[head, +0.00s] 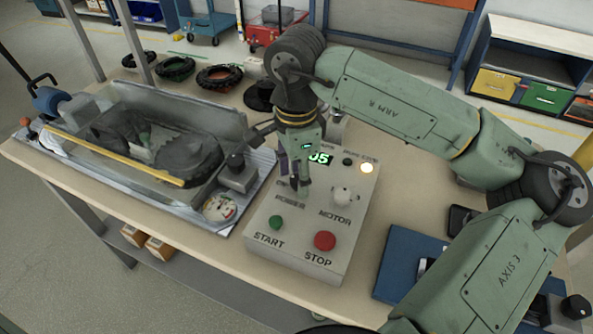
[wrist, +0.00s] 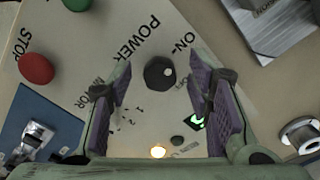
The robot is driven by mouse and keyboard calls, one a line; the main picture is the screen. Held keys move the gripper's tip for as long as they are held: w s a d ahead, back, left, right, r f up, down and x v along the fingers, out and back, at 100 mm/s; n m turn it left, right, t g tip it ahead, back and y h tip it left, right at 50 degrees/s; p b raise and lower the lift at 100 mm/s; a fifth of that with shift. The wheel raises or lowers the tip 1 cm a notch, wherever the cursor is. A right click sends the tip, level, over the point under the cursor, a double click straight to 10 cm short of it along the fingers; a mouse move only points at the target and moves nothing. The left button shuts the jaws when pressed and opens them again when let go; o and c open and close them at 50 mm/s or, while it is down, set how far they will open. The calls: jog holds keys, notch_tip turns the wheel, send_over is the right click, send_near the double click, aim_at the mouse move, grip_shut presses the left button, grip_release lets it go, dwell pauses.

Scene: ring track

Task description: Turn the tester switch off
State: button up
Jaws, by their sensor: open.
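The grey tester panel (head: 300,245) sits on the bench, with POWER, MOTOR, START and STOP labels. Its amber lamp (head: 367,168) is lit and its green display (head: 320,159) shows digits. In the wrist view, the dark POWER switch knob (wrist: 159,73) stands between my fingers, with the POWER and ON markings nearby. My gripper (head: 300,188) points down over the POWER area and is open around the knob, with gaps visible on both sides in the wrist view (wrist: 160,88). In the head view my fingers largely hide this knob.
The green START button (head: 276,222), red STOP button (head: 325,241) and pale MOTOR knob (head: 345,195) are close to my gripper.

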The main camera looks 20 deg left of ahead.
grip_shut()
dwell(0.6)
jog(key=shift+f+b, duration=0.1)
jog(key=shift+b, duration=0.25)
jog(key=m+b, duration=0.3)
jog(key=shift+f, duration=0.15)
jog(key=m+b, duration=0.7)
jog(key=m, duration=0.2)
jog(key=shift+w+m+b, duration=0.1)
jog(key=shift+m+b, duration=0.2)
jog(key=shift+m, duration=0.1)
jog(key=shift+r+m+b, duration=0.15)
jog(key=shift+m+b, duration=0.3)
jog(key=shift+m, duration=0.85)
jog(key=shift+r+m+b, duration=0.1)
jog(key=shift+m+b, duration=0.35)
jog(key=shift+m, duration=0.85)
